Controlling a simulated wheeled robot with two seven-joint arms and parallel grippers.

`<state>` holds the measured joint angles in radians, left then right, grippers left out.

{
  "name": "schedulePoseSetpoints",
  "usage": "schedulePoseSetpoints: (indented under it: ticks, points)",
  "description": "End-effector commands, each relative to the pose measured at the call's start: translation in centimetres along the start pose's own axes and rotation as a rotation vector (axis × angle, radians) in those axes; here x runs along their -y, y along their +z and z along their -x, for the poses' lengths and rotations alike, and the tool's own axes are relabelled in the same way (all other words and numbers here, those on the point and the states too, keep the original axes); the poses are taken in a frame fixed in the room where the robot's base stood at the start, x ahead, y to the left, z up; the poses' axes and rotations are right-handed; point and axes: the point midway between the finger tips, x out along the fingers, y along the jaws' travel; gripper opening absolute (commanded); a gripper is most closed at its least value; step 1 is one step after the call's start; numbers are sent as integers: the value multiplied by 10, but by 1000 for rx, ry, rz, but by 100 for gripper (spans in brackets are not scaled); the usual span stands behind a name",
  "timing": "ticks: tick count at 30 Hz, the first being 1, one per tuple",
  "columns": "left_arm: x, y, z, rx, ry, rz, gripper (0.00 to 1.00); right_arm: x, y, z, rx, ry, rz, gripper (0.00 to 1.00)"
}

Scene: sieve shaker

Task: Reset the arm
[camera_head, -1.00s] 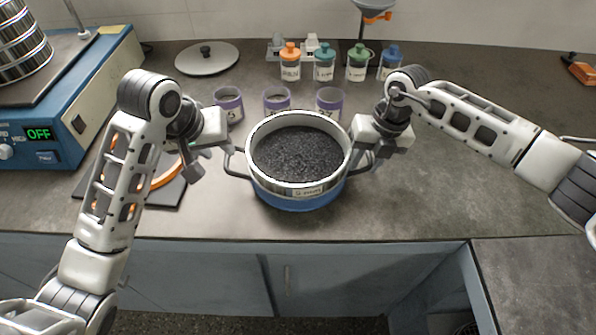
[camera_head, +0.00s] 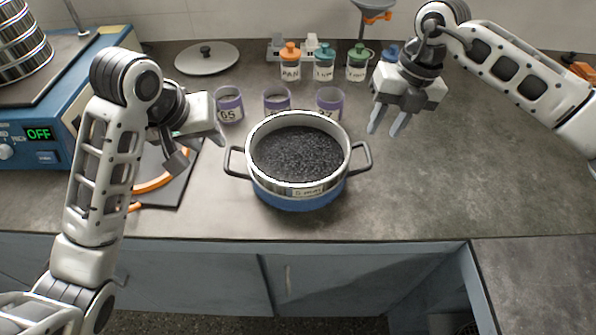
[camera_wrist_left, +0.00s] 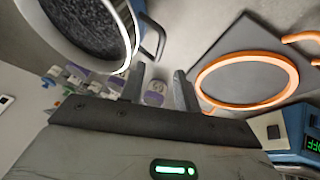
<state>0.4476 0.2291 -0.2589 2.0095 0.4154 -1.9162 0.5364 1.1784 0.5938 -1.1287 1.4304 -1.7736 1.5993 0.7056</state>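My left gripper (camera_head: 200,146) hangs left of the sieve pan, apart from its left handle. In the left wrist view its two fingers (camera_wrist_left: 160,88) are spread with nothing between them. My right gripper (camera_head: 387,124) is above the counter, behind and right of the pan's right handle. Its two fingers are apart and empty. The metal sieve (camera_head: 328,187) with two handles holds dark granules (camera_head: 298,153) and sits on a blue base (camera_head: 300,203) on the counter. The sieve also shows in the left wrist view (camera_wrist_left: 122,52).
Behind the sieve stand labelled purple-rimmed cups (camera_head: 229,103) and capped bottles (camera_head: 290,62). A lid (camera_head: 207,58) lies at the back. The blue shaker (camera_head: 72,110), reading OFF, is at left, near a dark mat (camera_head: 185,190) with an orange ring.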

Motion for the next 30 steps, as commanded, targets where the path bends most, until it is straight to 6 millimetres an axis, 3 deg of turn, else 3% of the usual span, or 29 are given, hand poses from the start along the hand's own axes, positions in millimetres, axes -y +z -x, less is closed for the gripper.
schedulePoseSetpoints:
  ticks: [6, 22, 26, 30]
  points:
    - [0, 0, 0, 0, 0, 0, 32, 0, 0, 11, 0, -1, 0, 32]
    - [0, 2, -2, 2, 0, -2, 32, -7, -2, 6, -2, 28, 11, 32]
    - [2, 14, -8, 7, 1, -12, 32, -52, -13, -10, 6, 212, 69, 32]
    - [8, 40, -21, 17, 0, -37, 32, -145, -40, -16, 40, 653, 115, 32]
